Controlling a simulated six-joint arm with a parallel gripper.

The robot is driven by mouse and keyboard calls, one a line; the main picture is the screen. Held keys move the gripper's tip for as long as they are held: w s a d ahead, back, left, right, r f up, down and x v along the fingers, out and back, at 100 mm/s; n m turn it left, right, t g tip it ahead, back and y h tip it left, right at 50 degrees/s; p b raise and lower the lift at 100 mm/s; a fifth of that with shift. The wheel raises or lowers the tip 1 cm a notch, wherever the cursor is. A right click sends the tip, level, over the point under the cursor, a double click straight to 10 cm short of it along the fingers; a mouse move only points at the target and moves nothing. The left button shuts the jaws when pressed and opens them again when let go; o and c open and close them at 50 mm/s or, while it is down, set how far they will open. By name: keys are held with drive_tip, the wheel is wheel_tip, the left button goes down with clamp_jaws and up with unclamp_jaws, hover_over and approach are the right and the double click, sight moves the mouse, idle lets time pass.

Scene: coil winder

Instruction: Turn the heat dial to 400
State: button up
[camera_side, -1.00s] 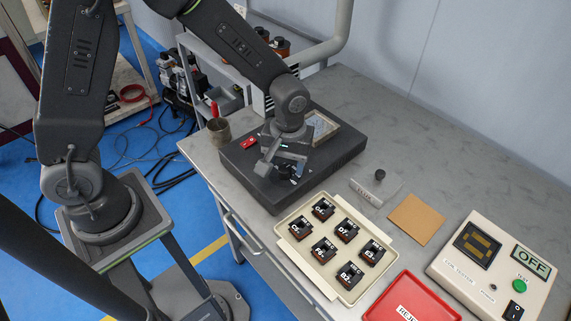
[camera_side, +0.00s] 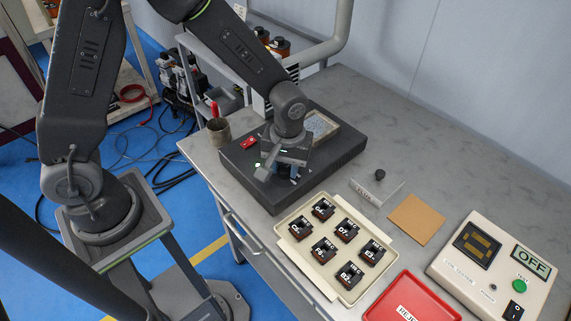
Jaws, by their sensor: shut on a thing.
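A dark box (camera_side: 238,172) stands on the grey bench, with a red switch (camera_side: 249,143) on its top at the left and a square framed grey pot (camera_side: 319,126) at the back right. My gripper (camera_side: 293,179) points down at the front right part of the box top. It is shut on the heat dial there. The dial is mostly hidden by the jaws and the wrist, and I cannot read its scale or pointer.
In front of the box is a cream tray (camera_side: 284,229) with several labelled coils. A flux card (camera_side: 378,192), a tan pad (camera_side: 417,219), a red reject tray (camera_side: 410,298) and a coil tester (camera_side: 451,256) stand to the right. A cup (camera_side: 219,131) stands left of the box.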

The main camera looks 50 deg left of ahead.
sight(287, 170)
drive_tip(key=shift+m, duration=0.4)
drive_tip(key=m, duration=0.3)
drive_tip(key=shift+m, duration=0.3)
drive_tip(key=shift+m+t, duration=0.3)
drive_tip(key=shift+m, duration=1.9)
drive_tip(key=o, duration=0.9)
drive_tip(key=shift+o, duration=0.2)
drive_tip(key=shift+r, duration=0.1)
wheel_tip(287, 170, up, 14)
drive_tip(key=shift+d+f, duration=0.2)
drive_tip(key=shift+d, duration=0.2)
